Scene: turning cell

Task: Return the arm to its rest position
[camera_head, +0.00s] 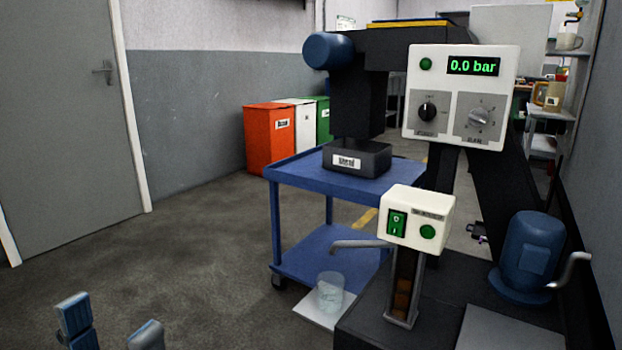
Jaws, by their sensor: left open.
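My left gripper (110,315) shows at the bottom left edge, with its two blue-grey fingers apart and nothing between them. It is over bare floor, clear of the machine and the cart. The rest of my left arm is below the frame. My right gripper is not in view.
A blue cart (285,175) carries a dark labelled bin (357,160). A clear beaker (330,292) stands below. Open floor (170,255) lies left, before a grey door (65,120).

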